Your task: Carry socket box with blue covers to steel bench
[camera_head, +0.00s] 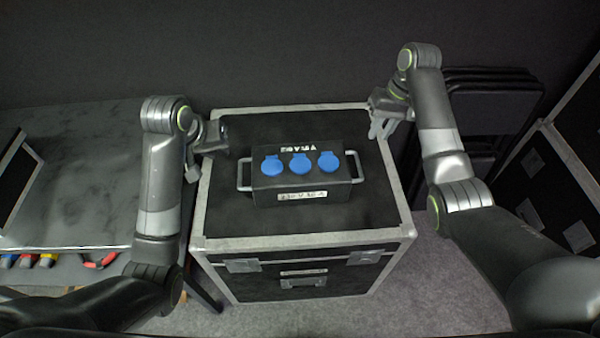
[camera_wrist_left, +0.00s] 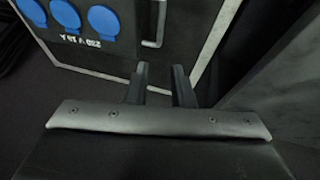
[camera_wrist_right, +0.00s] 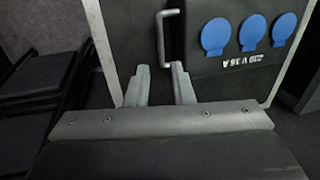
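The black socket box (camera_head: 301,178) with three blue covers and white lettering sits on top of a black flight case with metal edges. It has a metal handle at each end. My left gripper (camera_wrist_left: 158,82) is open and empty, just short of the box's left handle (camera_wrist_left: 154,24). My right gripper (camera_wrist_right: 160,78) is open and empty, close to the box's right handle (camera_wrist_right: 166,36). Neither gripper touches a handle as far as I can see. A grey, mottled bench top (camera_head: 78,140) stands left of the case; it may be the steel bench.
The flight case (camera_head: 222,218) stands on grey carpet. Coloured connectors (camera_head: 28,262) lie under the bench's front edge, and a dark panel (camera_head: 14,180) rests at its left end. Folded black chairs (camera_head: 492,90) and another case (camera_head: 560,190) stand at right. The bench's middle is clear.

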